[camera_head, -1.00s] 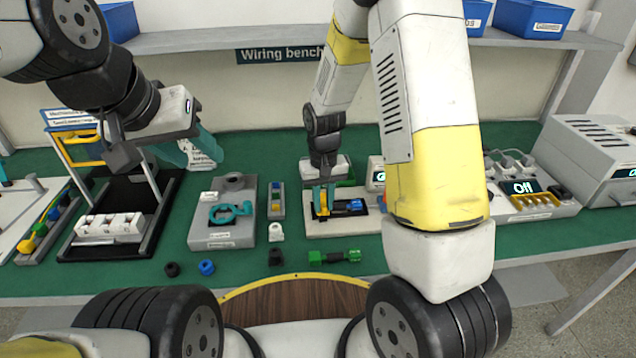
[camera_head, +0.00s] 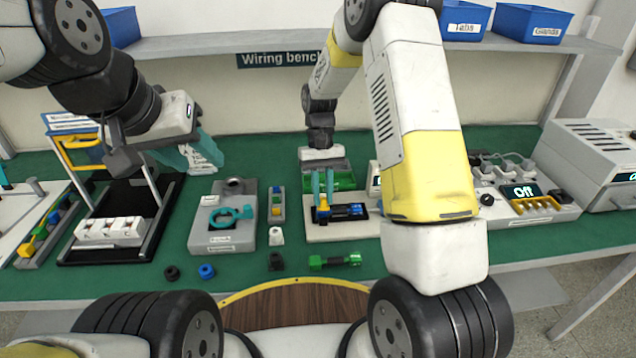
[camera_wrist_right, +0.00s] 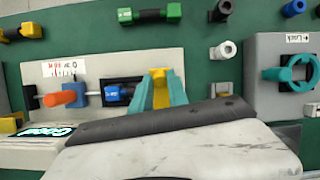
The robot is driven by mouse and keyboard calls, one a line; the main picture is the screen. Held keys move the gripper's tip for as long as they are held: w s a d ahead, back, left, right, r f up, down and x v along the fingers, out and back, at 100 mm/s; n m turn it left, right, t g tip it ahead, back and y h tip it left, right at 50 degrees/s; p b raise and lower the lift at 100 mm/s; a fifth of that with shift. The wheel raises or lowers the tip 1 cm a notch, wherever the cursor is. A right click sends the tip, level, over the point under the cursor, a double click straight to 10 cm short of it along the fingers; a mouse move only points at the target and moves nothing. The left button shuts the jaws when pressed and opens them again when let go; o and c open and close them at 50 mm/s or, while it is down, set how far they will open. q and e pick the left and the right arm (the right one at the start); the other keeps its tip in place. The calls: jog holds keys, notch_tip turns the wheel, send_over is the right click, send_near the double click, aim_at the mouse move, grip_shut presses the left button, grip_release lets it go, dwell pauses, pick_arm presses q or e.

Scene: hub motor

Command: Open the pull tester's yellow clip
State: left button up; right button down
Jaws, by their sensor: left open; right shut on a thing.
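The pull tester (camera_head: 312,232) is a pale block with a dark recess on the bench, left of my right forearm in the head view. Its yellow clip (camera_head: 323,212) stands at the recess's left end. My right gripper (camera_head: 323,194) points down with its teal fingers shut on the clip. In the right wrist view the clip (camera_wrist_right: 159,86) shows between the two fingers (camera_wrist_right: 160,92). A blue block (camera_wrist_right: 117,92) sits beside the clip, with an orange knob (camera_wrist_right: 62,98) farther along. My left gripper (camera_head: 196,152) is open above the left side of the bench.
A grey fixture with a teal ring (camera_head: 228,238) stands left of the tester. A green connector (camera_head: 335,261) and several small caps lie in front. A black-framed stand (camera_head: 150,240) is under my left arm. A power box (camera_head: 540,213) is at right.

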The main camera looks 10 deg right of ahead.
jog(key=shift+w+r+g, duration=0.25)
jog(key=shift+w+g, duration=0.15)
jog(key=shift+g, duration=0.3)
jog(key=shift+w+r+g, duration=0.25)
jog(key=shift+w+g, duration=0.15)
jog(key=shift+g, duration=0.3)
